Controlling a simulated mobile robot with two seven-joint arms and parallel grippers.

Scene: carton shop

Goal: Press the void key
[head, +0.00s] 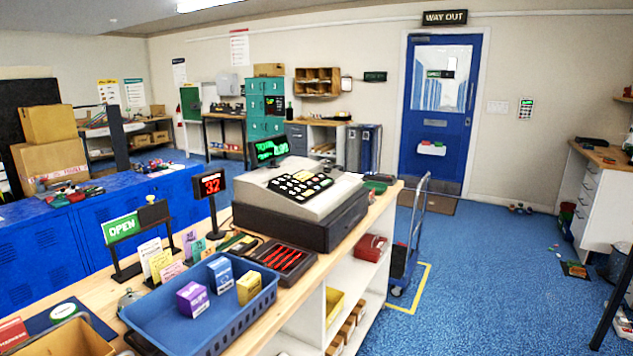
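A grey cash register (343,194) stands on the wooden counter in the head view. Its sloped black key panel (301,187) carries several pale and yellowish keys. The key labels are too small to read, so I cannot tell which one is the void key. A display with green lit text (268,151) stands up at the back of the register. Neither of my grippers is in view, and nothing of mine touches the register.
A blue tray (185,333) with several small boxes sits on the counter before the register, beside a dark tray of red pens (283,260). A red "32" sign (211,184) stands left. A hand truck (411,235) is right of the counter, with open blue floor beyond.

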